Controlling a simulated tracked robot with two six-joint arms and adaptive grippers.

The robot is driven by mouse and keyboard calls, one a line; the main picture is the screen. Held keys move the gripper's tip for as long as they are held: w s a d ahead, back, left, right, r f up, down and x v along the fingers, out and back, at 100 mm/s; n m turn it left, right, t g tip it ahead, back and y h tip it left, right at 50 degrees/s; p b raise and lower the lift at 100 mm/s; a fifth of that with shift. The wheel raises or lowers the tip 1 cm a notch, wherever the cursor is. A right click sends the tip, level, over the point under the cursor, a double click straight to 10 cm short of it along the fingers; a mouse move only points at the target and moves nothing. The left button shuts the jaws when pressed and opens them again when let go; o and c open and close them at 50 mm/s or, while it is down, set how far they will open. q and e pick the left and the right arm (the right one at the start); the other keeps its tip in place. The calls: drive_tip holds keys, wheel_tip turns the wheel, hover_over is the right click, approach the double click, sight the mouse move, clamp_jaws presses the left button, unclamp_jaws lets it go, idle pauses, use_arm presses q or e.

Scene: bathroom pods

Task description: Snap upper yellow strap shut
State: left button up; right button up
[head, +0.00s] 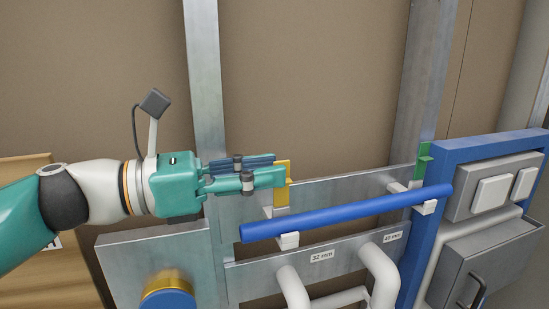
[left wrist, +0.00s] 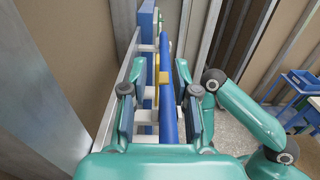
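The yellow strap (head: 282,198) stands upright on the metal plate, just above the left part of the blue pipe (head: 340,214). In the head view it is not seen wrapped over the pipe, and its upper part is partly behind my fingers. My left gripper (head: 281,168) reaches in from the left, its fingertips at the strap's upper part. In the left wrist view the fingers (left wrist: 160,98) are wide apart, with the yellow strap (left wrist: 164,78) and blue pipe (left wrist: 167,110) seen between and beyond them. Contact cannot be told. My right gripper is not seen.
A green strap (head: 424,161) stands at the pipe's right end. White clips (head: 288,241) support the pipe. White pipes (head: 382,272) lie below a rail with size labels. A blue frame with grey boxes (head: 485,258) is at right. Metal studs (head: 206,100) rise behind.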

use_arm(q)
drive_tip(key=shift+x, duration=1.5)
drive_tip(key=shift+a, duration=0.1)
clamp_jaws()
